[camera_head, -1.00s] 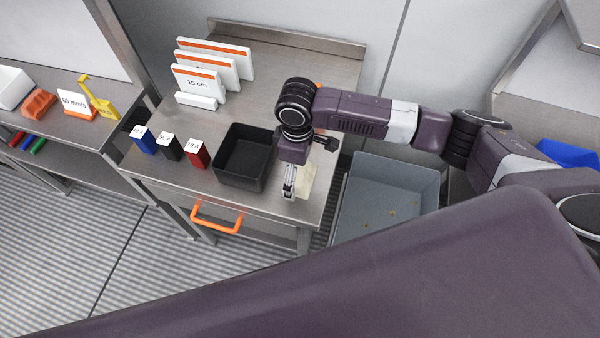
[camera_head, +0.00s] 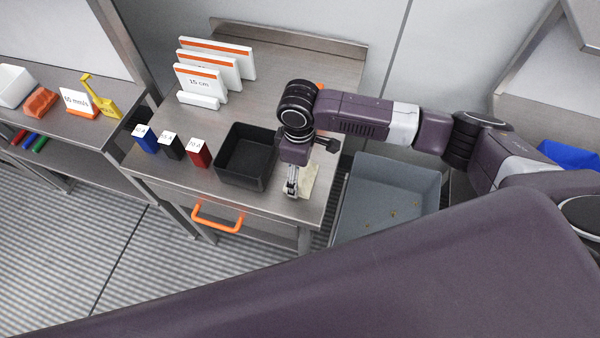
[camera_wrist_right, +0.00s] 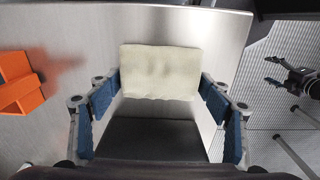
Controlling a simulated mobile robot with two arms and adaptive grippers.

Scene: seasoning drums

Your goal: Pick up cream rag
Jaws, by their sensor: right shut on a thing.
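The cream rag (camera_head: 308,182) is at the front right of the steel table, beside the black bin. In the right wrist view the rag (camera_wrist_right: 160,70) is a pale, flat, roughly rectangular piece between the blue-padded fingers. My right gripper (camera_head: 291,188) points down at the rag, partly covering it in the head view. In the right wrist view the gripper (camera_wrist_right: 159,88) has a finger at each side edge of the rag and is shut on it. I cannot tell whether the rag touches the tabletop.
The black bin (camera_head: 246,157) stands just left of the gripper. Blue (camera_head: 145,139), black (camera_head: 171,146) and red (camera_head: 199,153) containers stand left of it. White panels (camera_head: 216,65) stand at the back. A grey tub (camera_head: 388,190) is right of the table.

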